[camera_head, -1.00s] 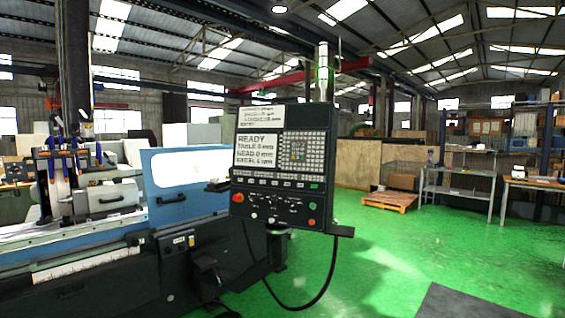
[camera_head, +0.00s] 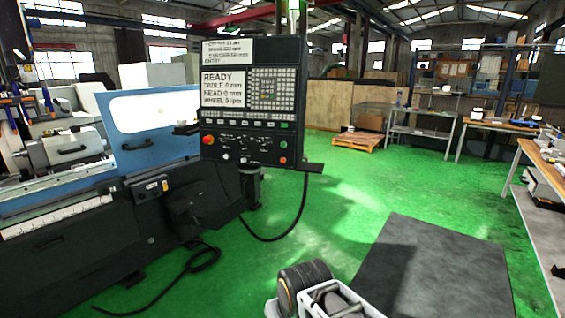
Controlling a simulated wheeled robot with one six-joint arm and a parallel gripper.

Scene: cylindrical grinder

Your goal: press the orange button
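A dark control panel (camera_head: 239,136) stands at the centre left, with a screen reading READY and a keypad. An orange-red button (camera_head: 283,161) sits at its lower right, just below a green button (camera_head: 284,144). A red button (camera_head: 208,139) is on its left side, with a white knob (camera_head: 226,157) below it. My gripper is not in view. Only a white and black part of my arm shows at the bottom edge, well below and apart from the panel.
The blue and grey grinder (camera_head: 65,205) fills the left, with a black cable (camera_head: 192,262) on the floor before it. A dark mat (camera_head: 430,265) lies at right. A workbench (camera_head: 535,180) stands at the right edge. Green floor (camera_head: 345,190) beside the panel is clear.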

